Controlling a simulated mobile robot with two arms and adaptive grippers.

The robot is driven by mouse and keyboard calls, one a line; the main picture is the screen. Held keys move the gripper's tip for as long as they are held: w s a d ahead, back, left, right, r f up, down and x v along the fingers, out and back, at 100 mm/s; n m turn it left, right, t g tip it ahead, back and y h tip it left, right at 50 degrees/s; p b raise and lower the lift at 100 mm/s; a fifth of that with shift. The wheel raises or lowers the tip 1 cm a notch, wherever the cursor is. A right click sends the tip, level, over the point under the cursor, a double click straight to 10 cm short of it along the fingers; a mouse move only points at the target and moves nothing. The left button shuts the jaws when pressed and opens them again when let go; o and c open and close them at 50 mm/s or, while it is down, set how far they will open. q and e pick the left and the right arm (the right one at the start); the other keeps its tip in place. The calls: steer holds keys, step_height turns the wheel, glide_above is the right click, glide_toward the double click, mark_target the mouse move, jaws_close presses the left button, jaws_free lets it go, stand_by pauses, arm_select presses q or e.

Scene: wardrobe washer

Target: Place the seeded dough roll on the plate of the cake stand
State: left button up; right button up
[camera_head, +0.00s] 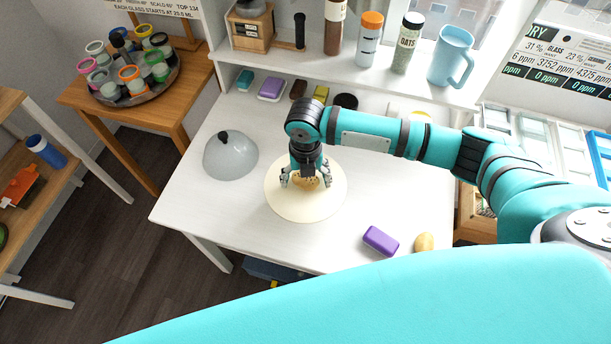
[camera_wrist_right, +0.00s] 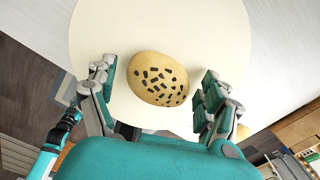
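The seeded dough roll (camera_wrist_right: 157,80) is an oval tan roll with dark seeds. In the wrist view it lies over the cream round plate (camera_wrist_right: 95,25) of the cake stand, apparently resting on it. The plate also shows in the head view (camera_head: 300,212), on the white table. My right gripper (camera_head: 304,182) points down over the plate. In the wrist view its fingers (camera_wrist_right: 155,92) stand open on both sides of the roll, with gaps between. In the head view the gripper hides much of the roll (camera_head: 312,182). My left gripper is not clearly seen.
A grey dome lid (camera_head: 230,158) stands left of the plate. A purple block (camera_head: 381,241) and a plain tan roll (camera_head: 424,243) lie near the table's front right. Small coloured blocks line the back under a shelf (camera_head: 350,83) with bottles. The table's front left is clear.

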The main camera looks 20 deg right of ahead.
steer(key=shift+r, duration=0.15)
step_height(320, 180, up, 12)
steer(key=b, duration=0.2)
stand_by(0.4)
stand_by(0.4)
